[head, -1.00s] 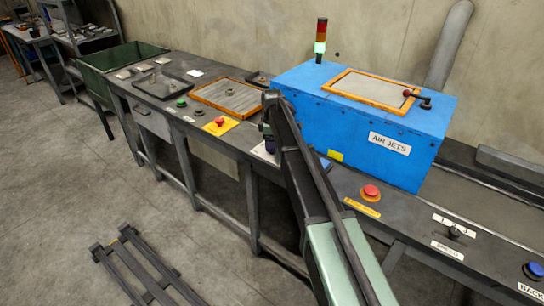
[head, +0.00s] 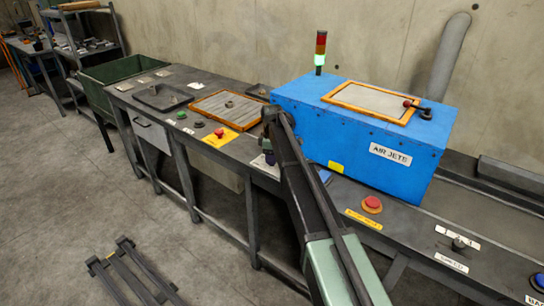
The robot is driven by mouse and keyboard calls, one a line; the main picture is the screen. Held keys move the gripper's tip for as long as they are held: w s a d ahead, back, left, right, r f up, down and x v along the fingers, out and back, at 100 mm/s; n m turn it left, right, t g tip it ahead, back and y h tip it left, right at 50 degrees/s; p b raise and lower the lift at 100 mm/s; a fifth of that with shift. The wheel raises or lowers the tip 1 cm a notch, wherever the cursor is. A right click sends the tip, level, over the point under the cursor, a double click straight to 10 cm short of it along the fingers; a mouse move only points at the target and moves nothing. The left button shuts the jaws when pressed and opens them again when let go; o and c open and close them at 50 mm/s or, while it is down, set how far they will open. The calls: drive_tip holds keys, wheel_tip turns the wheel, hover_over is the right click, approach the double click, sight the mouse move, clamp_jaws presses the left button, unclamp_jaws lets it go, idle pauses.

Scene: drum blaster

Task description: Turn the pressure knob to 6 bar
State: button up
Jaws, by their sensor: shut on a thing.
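The blue air-jet blaster box (head: 350,135) stands on the long dark bench. A white dial plate (head: 261,168) lies on the bench left of the box, partly covered by my arm. My gripper (head: 268,150) points down over this plate, small and mostly hidden behind my arm link. It is shut on a dark knob (head: 270,158) standing at the plate, which looks like the pressure knob. The scale marks and the pointer are too small and too covered to read.
A red button (head: 372,203) and a small dark switch (head: 459,243) sit right of my arm. A red button on a yellow plate (head: 220,134) and an orange-framed tray (head: 228,108) lie left. A signal tower (head: 320,52) glows green behind the box. A dark pallet (head: 130,275) lies on the floor.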

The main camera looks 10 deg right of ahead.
drive_tip(key=m, duration=0.6)
drive_tip(key=shift+m, duration=0.4)
drive_tip(key=m, duration=1.3)
drive_tip(key=shift+m, duration=0.4)
drive_tip(key=m, duration=0.6)
